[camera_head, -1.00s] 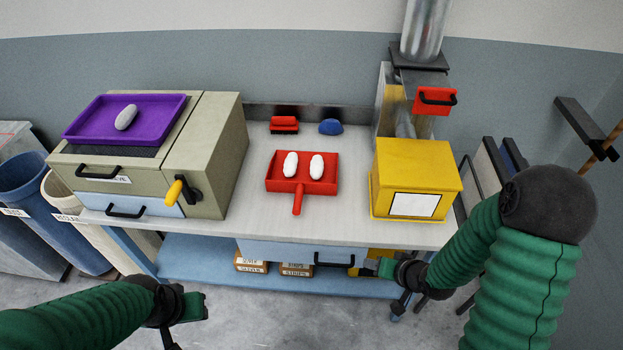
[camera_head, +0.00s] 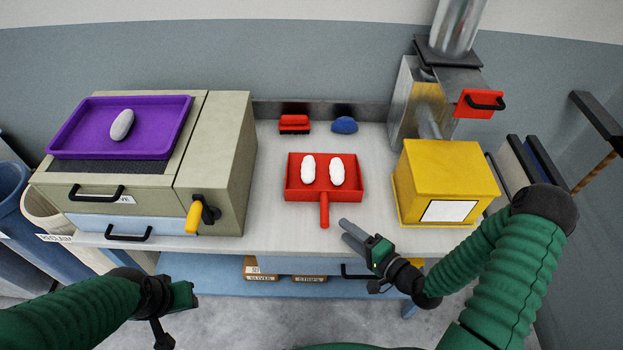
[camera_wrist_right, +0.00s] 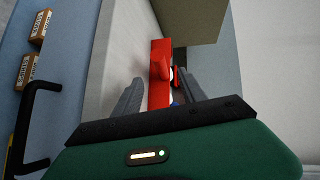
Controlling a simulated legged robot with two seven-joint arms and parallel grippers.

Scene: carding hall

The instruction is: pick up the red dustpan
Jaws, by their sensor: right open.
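The red dustpan (camera_head: 324,197) lies on the table with its handle toward the front edge. Two white oval pieces lie in it, the left one (camera_head: 308,168) and the right one (camera_head: 337,172). My right gripper (camera_head: 346,230) is open and empty, just right of the handle's end and apart from it. In the right wrist view the dustpan (camera_wrist_right: 157,92) shows ahead, between the two fingers. My left gripper (camera_head: 190,295) is low in front of the table at the left; its jaw opening is unclear.
A beige machine (camera_head: 225,150) with a purple tray (camera_head: 166,150) stands on the left. A yellow box (camera_head: 445,175) stands right of the dustpan. A red brush (camera_head: 294,124) and a blue lump (camera_head: 344,125) lie behind it. The tabletop around the handle is clear.

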